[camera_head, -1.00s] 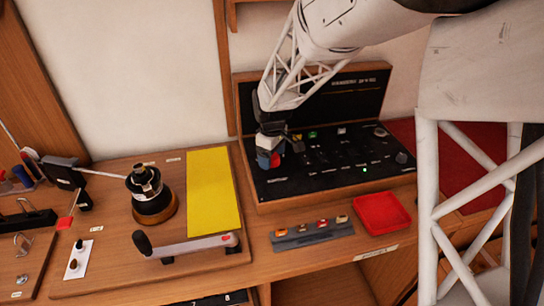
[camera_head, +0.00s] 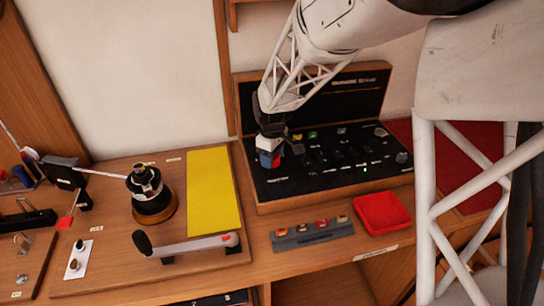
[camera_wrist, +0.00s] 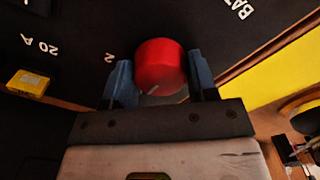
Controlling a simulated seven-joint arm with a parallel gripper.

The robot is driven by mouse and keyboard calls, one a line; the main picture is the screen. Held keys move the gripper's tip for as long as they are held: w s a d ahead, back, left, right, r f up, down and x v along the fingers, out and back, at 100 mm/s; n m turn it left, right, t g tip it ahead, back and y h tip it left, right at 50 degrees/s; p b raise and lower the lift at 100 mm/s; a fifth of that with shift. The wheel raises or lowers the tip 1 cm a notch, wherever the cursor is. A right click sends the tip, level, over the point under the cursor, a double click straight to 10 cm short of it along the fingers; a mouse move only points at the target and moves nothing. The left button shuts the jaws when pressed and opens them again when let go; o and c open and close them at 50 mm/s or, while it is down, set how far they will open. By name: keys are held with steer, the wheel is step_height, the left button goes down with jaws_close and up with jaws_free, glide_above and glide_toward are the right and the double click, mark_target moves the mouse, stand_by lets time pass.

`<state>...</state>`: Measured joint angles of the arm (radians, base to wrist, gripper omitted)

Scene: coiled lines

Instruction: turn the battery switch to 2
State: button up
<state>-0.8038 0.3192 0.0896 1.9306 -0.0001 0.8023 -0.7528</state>
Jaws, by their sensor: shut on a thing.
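The battery switch is a round red knob (camera_wrist: 160,62) on the black panel (camera_head: 330,182). In the wrist view my gripper (camera_wrist: 160,76) has one blue finger on each side of the knob, shut on it. A short pale mark shows on the knob's lower edge. A white "2" (camera_wrist: 109,57) is printed on the panel to the left of the knob, and part of a "BAT" label is to the upper right. In the head view my gripper (camera_head: 270,158) is over the panel's left end and mostly hides the knob.
A yellow "20 A" piece (camera_wrist: 28,82) lies left of the knob. In the head view a strip of colored fuses (camera_head: 312,233) and a red tray (camera_head: 382,212) lie in front of the panel. A winch (camera_head: 150,195) and yellow sheet (camera_head: 212,192) are left.

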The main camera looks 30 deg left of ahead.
steer(key=m, duration=0.5)
steer(key=shift+m, duration=0.3)
steer(key=m, duration=0.6)
stand_by(0.6)
steer(key=o, duration=0.9)
steer(key=shift+r, duration=3.9)
